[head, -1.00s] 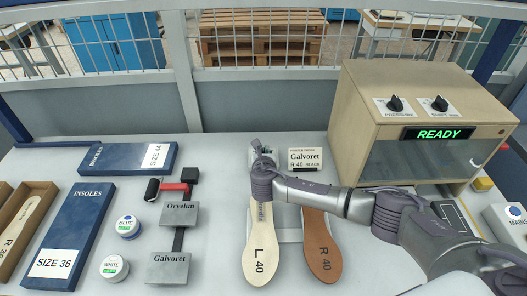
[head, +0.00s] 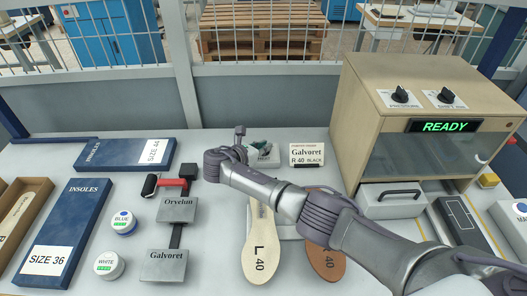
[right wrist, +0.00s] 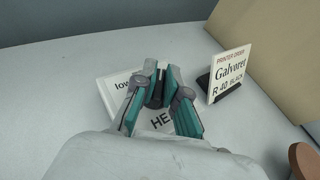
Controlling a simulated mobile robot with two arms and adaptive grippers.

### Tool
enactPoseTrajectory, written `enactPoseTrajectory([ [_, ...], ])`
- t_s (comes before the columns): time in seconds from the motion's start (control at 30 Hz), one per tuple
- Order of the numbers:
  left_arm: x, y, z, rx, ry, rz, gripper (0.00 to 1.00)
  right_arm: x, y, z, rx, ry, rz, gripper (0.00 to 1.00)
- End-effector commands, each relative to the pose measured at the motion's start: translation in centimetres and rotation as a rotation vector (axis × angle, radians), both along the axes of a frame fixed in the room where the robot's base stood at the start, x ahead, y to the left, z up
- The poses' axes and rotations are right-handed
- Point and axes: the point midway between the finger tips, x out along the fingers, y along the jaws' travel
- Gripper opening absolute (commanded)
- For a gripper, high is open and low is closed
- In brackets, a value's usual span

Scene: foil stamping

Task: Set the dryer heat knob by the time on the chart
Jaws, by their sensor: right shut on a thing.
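The heat knob (right wrist: 155,94) is a dark piece between my right fingers in the right wrist view. It stands on a white plate (right wrist: 104,88) with partly covered lettering that reads "low" and "HE". My right gripper (right wrist: 157,100) is shut on the knob, one teal-padded finger on each side. In the head view the right gripper (head: 262,149) is at the back of the table, mostly hidden behind my wrist. The knob's pointer and the rest of its scale are hidden. I cannot make out a time chart. My left gripper is not in view.
A printer order card (head: 307,155) reading "Galvoret R 40 BLACK" stands just right of the plate. Two insoles, L 40 (head: 262,250) and R 40 (head: 326,262), lie in front. The wooden machine (head: 350,110) showing READY stands at right.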

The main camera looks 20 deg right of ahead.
Motion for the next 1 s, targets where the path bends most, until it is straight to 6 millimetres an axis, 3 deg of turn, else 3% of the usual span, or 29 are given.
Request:
enactPoseTrajectory([
  [0.23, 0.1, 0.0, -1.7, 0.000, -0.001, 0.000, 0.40, 0.0, 0.0, -0.2, -0.002, 0.000, -0.092, 0.00],
  [0.77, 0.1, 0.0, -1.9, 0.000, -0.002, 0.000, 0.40, 0.0, 0.0, 0.0, 0.000, 0.000, -0.120, 0.00],
  [0.8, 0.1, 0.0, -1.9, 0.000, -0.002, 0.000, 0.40, 0.0, 0.0, 0.0, 0.000, 0.000, -0.119, 0.13],
  [0.9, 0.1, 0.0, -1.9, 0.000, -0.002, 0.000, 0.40, 0.0, 0.0, 0.0, 0.000, 0.000, -0.119, 0.30],
  [1.0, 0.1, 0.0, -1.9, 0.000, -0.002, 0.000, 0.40, 0.0, 0.0, 0.0, 0.000, 0.000, -0.119, 0.36],
])
